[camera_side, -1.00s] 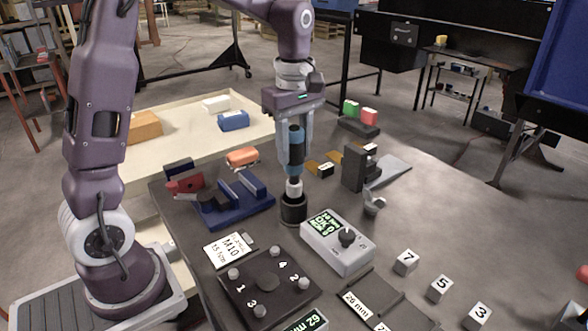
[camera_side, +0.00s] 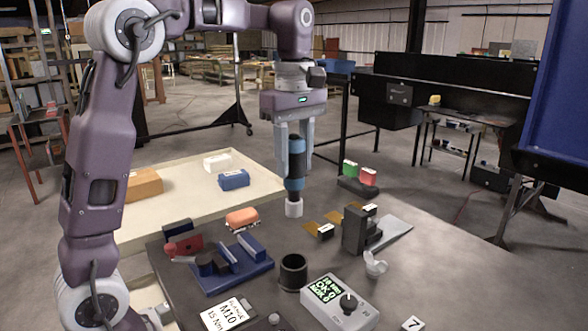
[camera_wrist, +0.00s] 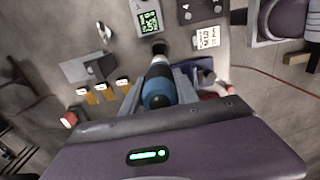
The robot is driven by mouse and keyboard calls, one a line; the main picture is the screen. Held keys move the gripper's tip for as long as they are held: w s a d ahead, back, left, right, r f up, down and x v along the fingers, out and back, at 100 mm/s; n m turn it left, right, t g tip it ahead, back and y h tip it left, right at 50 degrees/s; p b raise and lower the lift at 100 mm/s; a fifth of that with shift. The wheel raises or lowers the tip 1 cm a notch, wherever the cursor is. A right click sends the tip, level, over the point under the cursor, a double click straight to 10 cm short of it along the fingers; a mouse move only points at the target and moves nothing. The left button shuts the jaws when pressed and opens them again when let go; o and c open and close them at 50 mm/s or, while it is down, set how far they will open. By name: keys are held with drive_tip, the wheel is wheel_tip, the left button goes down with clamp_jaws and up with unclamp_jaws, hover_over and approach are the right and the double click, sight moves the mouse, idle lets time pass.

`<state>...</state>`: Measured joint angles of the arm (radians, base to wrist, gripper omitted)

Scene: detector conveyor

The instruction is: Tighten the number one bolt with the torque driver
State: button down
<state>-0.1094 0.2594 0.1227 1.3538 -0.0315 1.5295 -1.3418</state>
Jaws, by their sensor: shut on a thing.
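My gripper (camera_side: 294,150) is shut on the blue and black torque driver (camera_side: 295,172). The driver hangs upright with its pale socket end down, above and clear of the empty black cup holder (camera_side: 292,272). In the wrist view the driver (camera_wrist: 158,88) lies between my fingers, with the black cup (camera_wrist: 159,48) beyond its tip. The dark bolt plate (camera_wrist: 203,10) is partly in view at the top of the wrist view, with bolt heads on it. Its numbers are not legible there. The side view cuts off most of the plate, including the number one bolt.
A grey control box (camera_side: 350,308) with a lit green screen and knob stands right of the cup. A white card (camera_side: 228,314) reads M10, 15 Nm. A blue fixture (camera_side: 232,270) stands left of the cup. A black block (camera_side: 355,230) and small parts stand behind.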

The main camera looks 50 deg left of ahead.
drive_tip(key=s+d+f, duration=0.4)
drive_tip(key=s+f, duration=0.2)
drive_tip(key=s, duration=0.3)
drive_tip(key=s+d+f, duration=0.4)
drive_tip(key=s+f, duration=0.3)
drive_tip(key=s, duration=0.3)
drive_tip(key=shift+s, duration=0.25)
drive_tip(key=shift+f, duration=0.1)
drive_tip(key=shift+f, duration=0.35)
drive_tip(key=shift+f, duration=0.2)
idle(0.4)
drive_tip(key=shift+f, duration=0.3)
drive_tip(key=shift+f, duration=0.7)
idle(3.7)
